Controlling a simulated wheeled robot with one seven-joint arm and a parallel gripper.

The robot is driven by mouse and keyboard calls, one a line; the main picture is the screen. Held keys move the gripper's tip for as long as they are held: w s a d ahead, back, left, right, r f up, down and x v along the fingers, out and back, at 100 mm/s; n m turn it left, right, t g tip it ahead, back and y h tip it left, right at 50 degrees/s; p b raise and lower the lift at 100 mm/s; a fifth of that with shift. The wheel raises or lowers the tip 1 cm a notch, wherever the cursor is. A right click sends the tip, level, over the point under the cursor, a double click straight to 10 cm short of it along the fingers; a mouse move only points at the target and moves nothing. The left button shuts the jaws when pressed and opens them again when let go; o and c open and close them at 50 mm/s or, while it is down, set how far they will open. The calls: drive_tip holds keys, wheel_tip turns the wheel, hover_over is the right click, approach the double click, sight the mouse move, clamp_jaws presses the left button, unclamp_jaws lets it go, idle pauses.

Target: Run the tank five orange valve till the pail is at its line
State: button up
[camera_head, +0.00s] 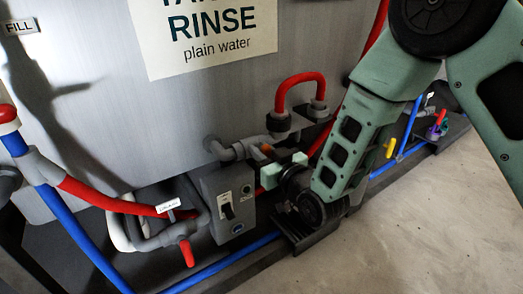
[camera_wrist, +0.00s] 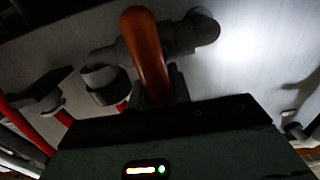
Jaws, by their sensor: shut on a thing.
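The orange valve handle (camera_wrist: 147,55) stands large in the wrist view, on a grey valve body whose pipe runs to the tank wall. In the head view only a small bit of the orange handle (camera_head: 266,148) shows beside my gripper (camera_head: 272,160). My gripper is shut on the handle; its fingertips are mostly hidden by its own body and the valve. The grey tank (camera_head: 90,100) carries a sign (camera_head: 210,35) reading RINSE, plain water. No tank number is readable. I cannot see the pail or its line, nor any water flow.
A grey switch box (camera_head: 228,200) stands left of my gripper. A red-handled valve tagged as a drain (camera_head: 187,252) is further left. A red hose loop (camera_head: 298,85) rises just above. Blue pipe (camera_head: 225,262) runs along the base. Bare floor (camera_head: 420,230) lies to the right.

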clamp_jaws()
drive_tip(key=shift+a+n, duration=0.1)
drive_tip(key=shift+n, duration=0.2)
drive_tip(key=n, duration=0.2)
drive_tip(key=shift+s+a+n, duration=0.2)
drive_tip(key=shift+n, duration=0.1)
drive_tip(key=shift+s+a+f+n, duration=0.1)
drive_tip(key=shift+a+n, duration=0.05)
drive_tip(key=shift+n, duration=0.8)
drive_tip(key=shift+s+a+f+n, duration=0.1)
drive_tip(key=shift+n, duration=0.85)
drive_tip(key=o, duration=0.8)
unclamp_jaws()
